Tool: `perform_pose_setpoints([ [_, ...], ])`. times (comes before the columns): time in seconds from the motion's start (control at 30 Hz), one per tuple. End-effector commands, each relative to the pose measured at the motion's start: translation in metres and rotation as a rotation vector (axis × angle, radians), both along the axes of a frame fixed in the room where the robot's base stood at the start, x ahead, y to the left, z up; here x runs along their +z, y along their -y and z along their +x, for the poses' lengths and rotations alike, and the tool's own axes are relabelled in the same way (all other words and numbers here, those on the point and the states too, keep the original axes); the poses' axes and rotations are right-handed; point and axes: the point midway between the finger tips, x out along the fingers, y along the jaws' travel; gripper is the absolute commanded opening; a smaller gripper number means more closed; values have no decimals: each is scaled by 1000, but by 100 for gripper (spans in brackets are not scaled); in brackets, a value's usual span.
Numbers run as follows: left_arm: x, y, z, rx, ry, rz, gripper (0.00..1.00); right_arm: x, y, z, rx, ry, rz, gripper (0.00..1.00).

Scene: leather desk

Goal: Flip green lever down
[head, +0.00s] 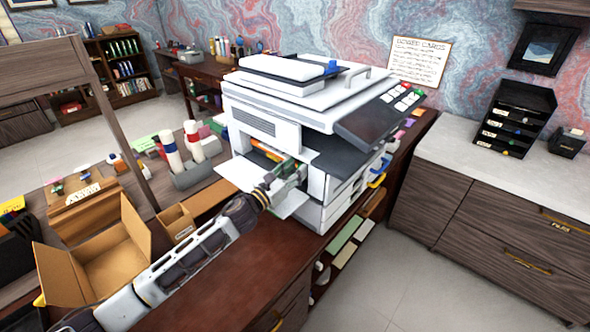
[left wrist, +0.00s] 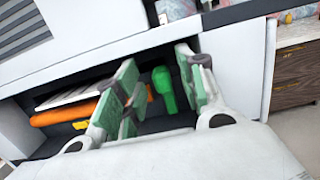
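The green lever (left wrist: 164,90) stands inside the dark opening of the white printer (head: 262,103), seen in the left wrist view. My left gripper (left wrist: 157,70) is open, with one green-padded finger on each side of the lever. In the head view my left gripper (head: 289,170) reaches into the printer's open side, and the lever cannot be made out there. My right gripper is not in view.
An orange roller (left wrist: 72,110) lies left of the lever inside the opening. A white flap (head: 243,174) sticks out from the printer below the opening. A cardboard box (head: 112,262) and bottles in a grey holder (head: 192,175) stand on the desk.

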Motion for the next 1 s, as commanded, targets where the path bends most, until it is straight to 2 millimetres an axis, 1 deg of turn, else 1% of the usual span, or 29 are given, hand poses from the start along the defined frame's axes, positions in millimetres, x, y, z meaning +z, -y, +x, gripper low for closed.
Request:
perform_pose_setpoints([
  [0.1, 0, 0, 0, 0, -1, 1, 39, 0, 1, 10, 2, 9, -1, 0],
  [0.37, -3, -5, -7, 1, -2, 0, 39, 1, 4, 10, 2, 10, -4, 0],
  [1.0, -9, -35, -47, 1, -2, 1, 39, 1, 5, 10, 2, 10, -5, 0],
])
